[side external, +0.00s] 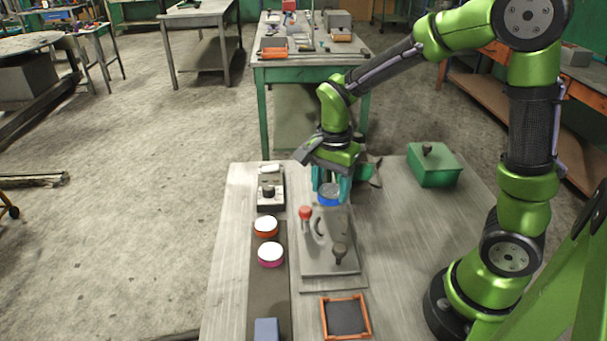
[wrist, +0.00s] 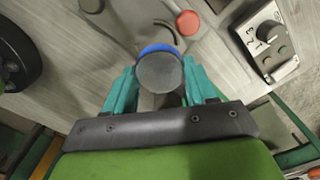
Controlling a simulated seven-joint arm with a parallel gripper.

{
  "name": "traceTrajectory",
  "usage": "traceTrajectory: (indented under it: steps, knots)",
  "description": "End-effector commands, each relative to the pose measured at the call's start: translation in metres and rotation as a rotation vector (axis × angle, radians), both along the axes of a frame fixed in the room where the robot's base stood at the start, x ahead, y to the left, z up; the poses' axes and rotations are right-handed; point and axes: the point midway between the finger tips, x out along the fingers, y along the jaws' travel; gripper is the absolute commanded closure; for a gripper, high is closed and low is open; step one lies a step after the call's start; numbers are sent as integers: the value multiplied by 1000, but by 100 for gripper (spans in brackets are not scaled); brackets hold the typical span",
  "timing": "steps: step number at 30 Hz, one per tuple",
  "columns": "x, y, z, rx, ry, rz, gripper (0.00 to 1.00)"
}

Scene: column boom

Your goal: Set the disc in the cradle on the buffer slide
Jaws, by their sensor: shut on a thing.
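My gripper (side external: 331,190) has teal fingers shut on a disc with a blue rim and a grey face (side external: 329,197). In the wrist view my gripper (wrist: 160,78) has one finger on each side of the disc (wrist: 159,73). The disc is over or beside the far end of a grey plate fixture (side external: 322,265); its exact height is unclear. The fixture carries a red knob (side external: 305,213), a dark knob (side external: 340,253) and a curved dark handle (side external: 319,227). I cannot tell which part is the cradle or the buffer slide.
An orange-rimmed disc (side external: 266,227) and a pink-rimmed disc (side external: 271,255) lie on a dark strip (side external: 270,295) left of the fixture. A control box (side external: 270,189), a blue-grey block (side external: 266,329), an orange-framed tray (side external: 367,326) and a green box (side external: 434,167) stand around.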

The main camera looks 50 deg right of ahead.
Motion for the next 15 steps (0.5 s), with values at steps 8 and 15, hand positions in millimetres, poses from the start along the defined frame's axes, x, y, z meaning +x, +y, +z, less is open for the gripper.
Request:
traceTrajectory:
  steps: [8,15]
  knots:
    - [-6,-5,-34,0,7,60,91]
    - [-6,-5,-61,0,8,59,91]
